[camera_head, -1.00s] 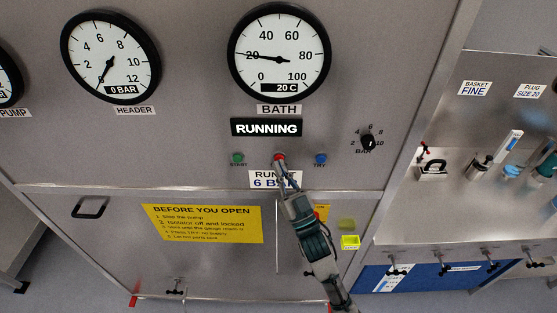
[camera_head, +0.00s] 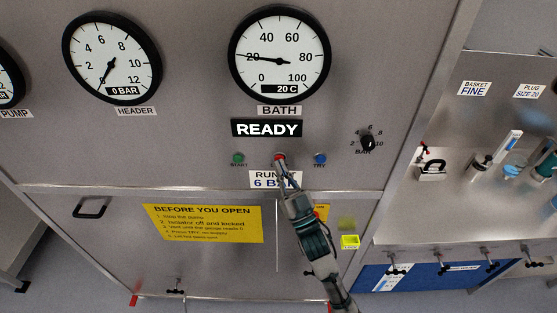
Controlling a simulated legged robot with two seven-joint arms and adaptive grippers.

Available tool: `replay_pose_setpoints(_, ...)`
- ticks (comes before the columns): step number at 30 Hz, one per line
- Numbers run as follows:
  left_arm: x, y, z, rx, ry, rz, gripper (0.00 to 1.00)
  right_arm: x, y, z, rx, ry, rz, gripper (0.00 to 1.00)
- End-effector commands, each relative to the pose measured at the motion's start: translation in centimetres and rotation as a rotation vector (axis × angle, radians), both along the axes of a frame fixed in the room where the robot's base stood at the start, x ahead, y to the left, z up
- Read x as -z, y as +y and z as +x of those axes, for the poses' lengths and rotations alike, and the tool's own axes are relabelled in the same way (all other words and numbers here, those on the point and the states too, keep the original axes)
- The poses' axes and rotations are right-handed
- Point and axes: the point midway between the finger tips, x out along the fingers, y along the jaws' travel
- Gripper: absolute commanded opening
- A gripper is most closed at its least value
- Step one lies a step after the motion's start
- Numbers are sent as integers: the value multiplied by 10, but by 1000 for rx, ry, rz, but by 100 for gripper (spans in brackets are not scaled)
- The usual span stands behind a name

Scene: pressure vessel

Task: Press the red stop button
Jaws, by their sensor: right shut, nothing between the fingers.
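The red stop button (camera_head: 280,156) is on the grey panel between the green START button (camera_head: 238,159) and the blue TRY button (camera_head: 320,159). My right gripper (camera_head: 283,164) is shut and empty. Its fingertips are at the red button and partly cover it; they look to be touching it, but I cannot tell how far it is pushed in. The display (camera_head: 267,128) above reads READY. My left gripper is not in view.
Gauges marked HEADER (camera_head: 111,57) and BATH (camera_head: 279,55) are above, reading near 0 bar and 20 C. A selector knob (camera_head: 367,142) is right of the buttons. A yellow notice (camera_head: 203,223) is below. A shelf (camera_head: 455,195) with fittings stands at the right.

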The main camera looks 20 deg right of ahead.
Motion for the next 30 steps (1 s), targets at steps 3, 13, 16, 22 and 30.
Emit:
replay_pose_setpoints(3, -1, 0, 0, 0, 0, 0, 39, 0, 1, -2, 0, 0, 0, 0)
replay_pose_setpoints(13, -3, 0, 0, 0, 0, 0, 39, 0, 4, -13, -2, 0, 1, 0)
replay_pose_setpoints(16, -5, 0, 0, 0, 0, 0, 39, 0, 7, -24, -3, 0, 2, 0)
replay_pose_setpoints(22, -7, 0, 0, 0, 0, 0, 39, 0, 13, -45, -1, 0, 0, 0)
replay_pose_setpoints(30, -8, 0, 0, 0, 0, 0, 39, 0, 18, -60, -1, 0, 1, 0)
